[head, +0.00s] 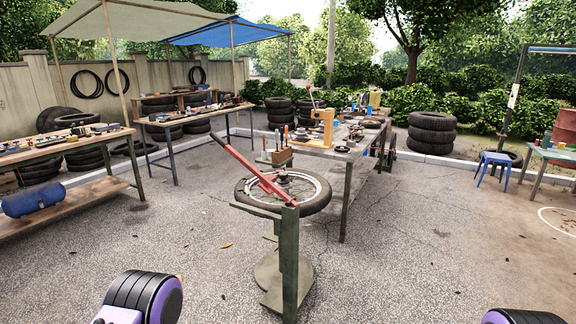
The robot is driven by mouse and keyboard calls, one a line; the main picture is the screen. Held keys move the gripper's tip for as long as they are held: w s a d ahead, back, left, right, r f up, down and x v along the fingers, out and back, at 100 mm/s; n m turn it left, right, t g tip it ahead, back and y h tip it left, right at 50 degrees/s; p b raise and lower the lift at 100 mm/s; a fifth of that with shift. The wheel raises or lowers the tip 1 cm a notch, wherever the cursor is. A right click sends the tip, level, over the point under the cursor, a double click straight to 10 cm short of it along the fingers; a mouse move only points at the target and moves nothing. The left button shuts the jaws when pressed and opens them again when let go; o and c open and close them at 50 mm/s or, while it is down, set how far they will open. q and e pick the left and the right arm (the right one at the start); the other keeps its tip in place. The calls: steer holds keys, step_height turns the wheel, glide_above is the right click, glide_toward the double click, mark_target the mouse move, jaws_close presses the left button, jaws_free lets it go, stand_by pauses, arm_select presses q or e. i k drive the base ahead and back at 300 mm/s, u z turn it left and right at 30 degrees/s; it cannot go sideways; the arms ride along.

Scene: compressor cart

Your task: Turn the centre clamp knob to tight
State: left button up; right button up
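A spoked wheel with a black tyre (318,203) lies flat on a green metal stand (290,265) in the middle of the head view. A small dark centre clamp knob (283,178) sits at the wheel's hub. It is too small to tell how tight it is. A long red bar (238,153) slants across the wheel from upper left to the stand's front post and covers part of the rim. Neither of my grippers is in view; only purple and black parts of my arms show at the bottom edge.
A workbench (350,155) with tools and an orange press (322,127) stands close behind the wheel. Other benches stand at the left, with a blue tank (34,198) beneath one. A blue stool (494,166) is at the right. The pavement in front of the stand is clear.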

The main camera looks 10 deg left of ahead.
mark_target(283, 179)
steer(key=i, duration=1.45)
steer(key=u, duration=2.3)
steer(key=i, duration=2.2)
steer(key=z, duration=3.55)
